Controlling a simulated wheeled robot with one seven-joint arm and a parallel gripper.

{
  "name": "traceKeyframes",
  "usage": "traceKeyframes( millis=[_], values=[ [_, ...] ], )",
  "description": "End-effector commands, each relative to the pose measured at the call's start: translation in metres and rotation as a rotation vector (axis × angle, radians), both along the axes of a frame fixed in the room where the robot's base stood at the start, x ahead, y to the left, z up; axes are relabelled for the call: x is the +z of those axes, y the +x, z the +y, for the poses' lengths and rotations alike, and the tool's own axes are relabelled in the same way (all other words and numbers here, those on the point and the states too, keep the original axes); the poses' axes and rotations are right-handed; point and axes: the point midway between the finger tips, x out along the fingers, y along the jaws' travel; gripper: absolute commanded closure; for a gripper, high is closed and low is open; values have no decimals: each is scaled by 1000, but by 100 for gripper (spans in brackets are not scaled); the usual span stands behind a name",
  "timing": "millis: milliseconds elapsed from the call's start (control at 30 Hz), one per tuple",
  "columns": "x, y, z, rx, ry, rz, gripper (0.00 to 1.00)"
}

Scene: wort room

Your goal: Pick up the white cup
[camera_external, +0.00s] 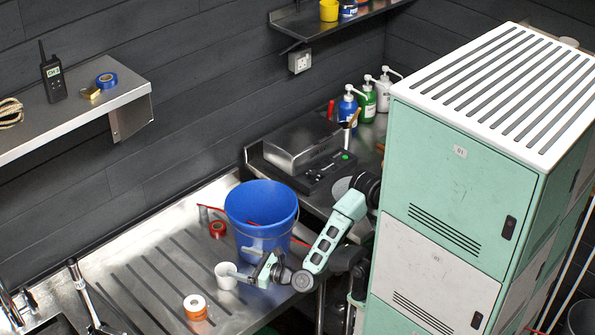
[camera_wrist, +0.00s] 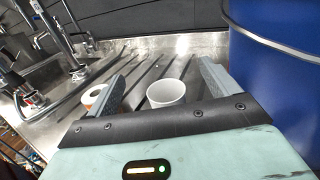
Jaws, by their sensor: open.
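The white cup (camera_external: 226,276) stands upright on the steel draining counter, in front of the blue bucket. In the wrist view the white cup (camera_wrist: 166,94) shows its open rim, between and beyond the two fingers. My gripper (camera_external: 245,274) is low, just right of the cup in the outside view. In the wrist view my gripper (camera_wrist: 160,92) is open, with one finger on each side of the cup. I cannot tell whether a finger touches it. The lower part of the cup is hidden in the wrist view by my gripper's body.
The blue bucket (camera_external: 262,212) stands close behind my gripper and fills the right of the wrist view (camera_wrist: 275,70). A tape roll (camera_external: 195,307) lies left of the cup and a red roll (camera_external: 217,229) lies behind it.

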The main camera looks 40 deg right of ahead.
Motion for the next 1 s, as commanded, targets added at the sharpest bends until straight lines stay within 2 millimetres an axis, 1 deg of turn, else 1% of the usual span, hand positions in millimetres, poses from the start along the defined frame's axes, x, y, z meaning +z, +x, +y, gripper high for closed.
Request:
traceKeyframes(
  millis=[33, 100, 200, 300, 567, 800, 900, 1000],
  values=[
    [-19, -1, 1, 3, -9, 3, 13],
    [-39, -1, 1, 3, -7, 3, 13],
    [-60, 0, 1, 2, -5, 1, 13],
    [-71, 1, 1, 1, -1, 1, 13],
    [-73, 19, 8, -2, 1, -1, 13],
    [-73, 54, 24, -2, 2, 0, 13],
    [-73, 64, 28, -2, 2, 0, 13],
    [-72, 68, 31, 1, 1, 0, 13]
  ],
)
